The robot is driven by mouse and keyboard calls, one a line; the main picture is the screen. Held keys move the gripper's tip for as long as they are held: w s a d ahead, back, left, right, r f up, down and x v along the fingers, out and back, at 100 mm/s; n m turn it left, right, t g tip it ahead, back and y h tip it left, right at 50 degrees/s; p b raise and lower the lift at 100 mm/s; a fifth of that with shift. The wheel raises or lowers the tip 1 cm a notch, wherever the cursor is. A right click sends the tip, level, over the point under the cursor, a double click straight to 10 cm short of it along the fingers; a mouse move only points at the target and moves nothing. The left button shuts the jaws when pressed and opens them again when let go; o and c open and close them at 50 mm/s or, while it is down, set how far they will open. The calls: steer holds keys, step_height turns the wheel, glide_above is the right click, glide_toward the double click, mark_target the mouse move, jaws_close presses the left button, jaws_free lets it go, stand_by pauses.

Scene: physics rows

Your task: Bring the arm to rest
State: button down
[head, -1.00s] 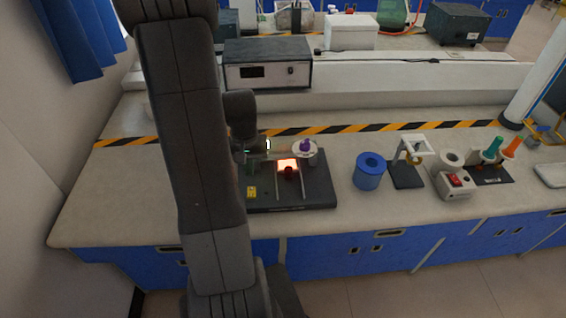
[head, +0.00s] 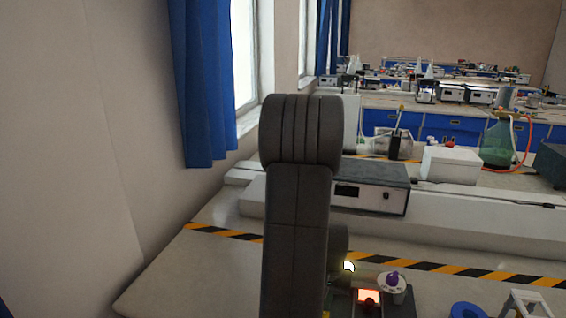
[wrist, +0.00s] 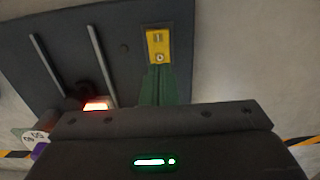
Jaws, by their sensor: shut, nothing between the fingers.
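My arm rises through the lower middle of the head view, its thick dark links hiding part of the bench. My gripper (wrist: 161,68) shows in the wrist view, with its narrow fingers together and nothing between them. Its dark body, with a lit green indicator, fills the bottom of that view. The fingers point toward a yellow block (wrist: 158,46) on a dark board (wrist: 60,65); I cannot tell the gap. In the head view the fingers are hidden; only a bright light shows beside the arm.
A glowing orange patch (head: 368,297) and a white round piece with a purple top (head: 391,283) are right of my arm. A blue cylinder (head: 468,310) stands farther right. A grey instrument box (head: 370,187) is behind. Bare bench (head: 200,270) lies left.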

steer(key=shift+f+b, duration=0.55)
steer(key=shift+f, duration=0.75)
steer(key=shift+r, duration=0.15)
